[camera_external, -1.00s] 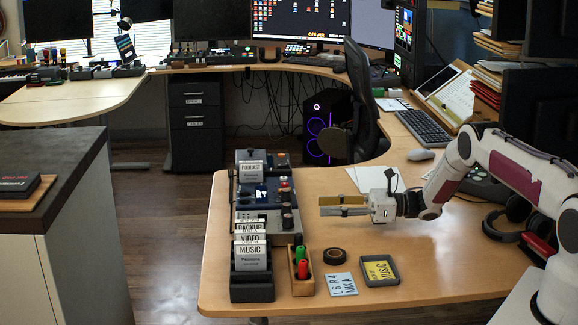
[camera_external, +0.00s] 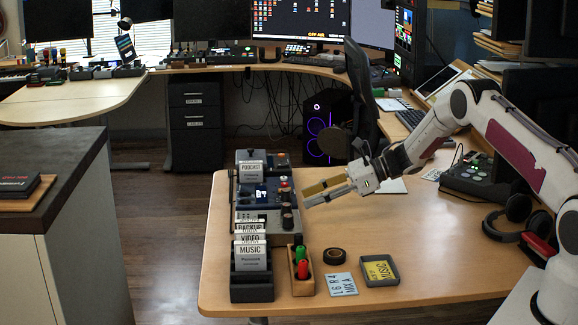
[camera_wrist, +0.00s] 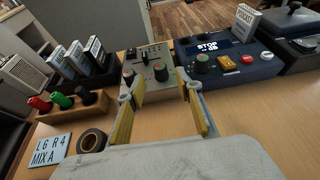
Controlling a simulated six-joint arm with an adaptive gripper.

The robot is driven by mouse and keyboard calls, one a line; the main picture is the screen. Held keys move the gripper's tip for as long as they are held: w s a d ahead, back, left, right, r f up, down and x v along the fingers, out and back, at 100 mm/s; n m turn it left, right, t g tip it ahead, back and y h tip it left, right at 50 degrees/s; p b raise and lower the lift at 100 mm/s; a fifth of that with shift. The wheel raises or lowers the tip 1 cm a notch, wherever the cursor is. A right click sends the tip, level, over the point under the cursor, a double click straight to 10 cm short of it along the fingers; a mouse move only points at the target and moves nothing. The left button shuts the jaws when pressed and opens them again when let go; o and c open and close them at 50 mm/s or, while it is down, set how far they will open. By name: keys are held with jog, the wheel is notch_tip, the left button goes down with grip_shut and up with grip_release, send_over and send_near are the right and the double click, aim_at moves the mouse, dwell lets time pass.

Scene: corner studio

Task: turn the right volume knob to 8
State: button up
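My gripper (camera_external: 305,197) is raised over the desk, tilted down to the left, open and empty, with its fingertips apart from the devices in the external view. In the wrist view my gripper (camera_wrist: 158,88) has its two fingers spread in front of a grey control box (camera_wrist: 145,62). That box carries two dark knobs: the left one (camera_wrist: 128,76) lies by my left finger, and the right one (camera_wrist: 160,72) shows between the fingers. The box also shows in the external view (camera_external: 262,216). The knob settings are too small to read.
A dark-blue box (camera_wrist: 225,68) with a display and buttons stands right of the grey box. A card rack (camera_external: 251,285), a tray of coloured pegs (camera_external: 302,284), a tape roll (camera_external: 335,256) and a card reading "L6 R4 MIX A" (camera_external: 342,283) lie nearer. The middle desk is clear.

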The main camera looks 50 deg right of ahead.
aim_at(290, 204)
jog(key=shift+a, duration=0.1)
jog(key=shift+x, duration=3.85)
grip_shut()
